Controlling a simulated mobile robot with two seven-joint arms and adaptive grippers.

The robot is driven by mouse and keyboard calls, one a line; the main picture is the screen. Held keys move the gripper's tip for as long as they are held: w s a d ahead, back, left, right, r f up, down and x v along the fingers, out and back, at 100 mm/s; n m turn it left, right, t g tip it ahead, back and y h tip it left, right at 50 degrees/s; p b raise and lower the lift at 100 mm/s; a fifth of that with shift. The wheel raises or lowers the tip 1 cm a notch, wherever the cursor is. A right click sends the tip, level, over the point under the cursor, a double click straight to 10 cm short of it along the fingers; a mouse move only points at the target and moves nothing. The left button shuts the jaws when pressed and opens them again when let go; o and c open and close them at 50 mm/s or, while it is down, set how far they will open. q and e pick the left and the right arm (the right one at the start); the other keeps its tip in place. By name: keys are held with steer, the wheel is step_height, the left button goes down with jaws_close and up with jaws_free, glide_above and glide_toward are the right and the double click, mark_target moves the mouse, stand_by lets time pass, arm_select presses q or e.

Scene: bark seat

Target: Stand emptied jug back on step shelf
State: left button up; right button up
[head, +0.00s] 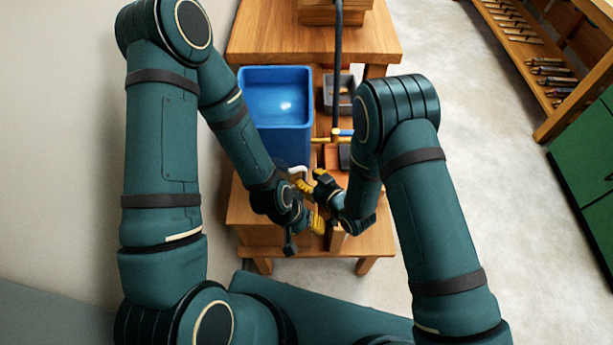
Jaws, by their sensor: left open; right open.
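The step shelf (360,244) is a wooden stepped bench; its low front step shows below and beside my grippers. I cannot make out a whole jug. A small pale curved piece (297,172) shows just above my grippers, and I cannot tell if it is part of the jug. My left gripper (306,226) is open over the front step, its yellow finger pad showing. My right gripper (313,184) is open just above it, with yellow pads pointing left. The two grippers are close together, and they and my forearms hide much of the step.
A blue tub (275,95) stands on the higher wooden level at left. A grey bin (341,92) and a dark upright pipe with brass and blue fittings (336,134) are right of it. A rack and green cabinet (590,150) stand at far right. Floor between is clear.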

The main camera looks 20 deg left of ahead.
steer(key=s+d+m+g+h, duration=0.2)
steer(key=s+d+m, duration=0.2)
steer(key=d, duration=0.3)
steer(key=s+d+m+g+h, duration=0.2)
steer(key=s+d, duration=0.3)
steer(key=d, duration=0.3)
steer(key=s+d+m+g+h+p, duration=0.1)
steer(key=s+d+m+g+h, duration=0.1)
steer(key=d, duration=0.5)
steer(key=s+m+h, duration=0.1)
steer(key=s+m, duration=0.1)
steer(key=m, duration=0.1)
steer(key=shift+s+d+r+m+g, duration=0.2)
steer(key=shift+s+d+m+g, duration=0.05)
steer(key=shift+d+m+g, duration=0.1)
